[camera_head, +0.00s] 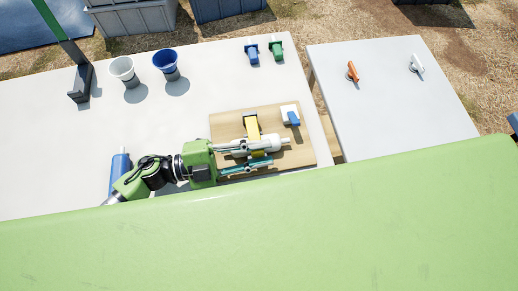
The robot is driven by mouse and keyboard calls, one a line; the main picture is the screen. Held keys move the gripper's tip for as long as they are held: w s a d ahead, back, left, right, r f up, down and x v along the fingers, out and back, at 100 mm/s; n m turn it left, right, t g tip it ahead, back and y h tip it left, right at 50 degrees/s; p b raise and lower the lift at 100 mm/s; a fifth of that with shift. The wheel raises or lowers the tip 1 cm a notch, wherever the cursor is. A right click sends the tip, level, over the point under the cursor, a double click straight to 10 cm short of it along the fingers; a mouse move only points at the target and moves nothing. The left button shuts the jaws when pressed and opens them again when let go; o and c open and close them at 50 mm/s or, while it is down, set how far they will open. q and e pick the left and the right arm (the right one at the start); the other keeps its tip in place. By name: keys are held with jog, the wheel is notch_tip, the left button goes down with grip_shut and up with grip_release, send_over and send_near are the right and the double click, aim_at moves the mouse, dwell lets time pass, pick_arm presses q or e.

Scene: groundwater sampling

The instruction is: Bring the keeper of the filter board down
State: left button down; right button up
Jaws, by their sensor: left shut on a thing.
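The filter board (222,127) is a tan wooden plate near the right end of the long white table. A yellow keeper (251,126) stands on it, and a white cylindrical filter (281,143) lies across the board beside it. A white block with a blue lever (293,118) sits at the board's upper right. My left gripper (260,154) reaches over the board from the left, its fingers closed around the lower part of the yellow keeper, close to the filter. The fingers partly hide the keeper and filter. My right gripper is not in view.
A white cup (123,71) and a blue cup (166,65) stand at the back left. Blue (252,53) and green (276,49) fittings stand at the back edge. A second table (395,105) on the right holds an orange (352,72) and a white (416,64) handle.

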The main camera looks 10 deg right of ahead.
pick_arm(q)
jog(key=shift+s+f, duration=0.15)
jog(key=shift+f, duration=0.3)
jog(key=c, duration=1.7)
grip_release()
jog(key=shift+r, duration=0.1)
jog(key=shift+r, duration=0.15)
notch_tip(320, 180, up, 10)
jog(key=shift+f, duration=0.1)
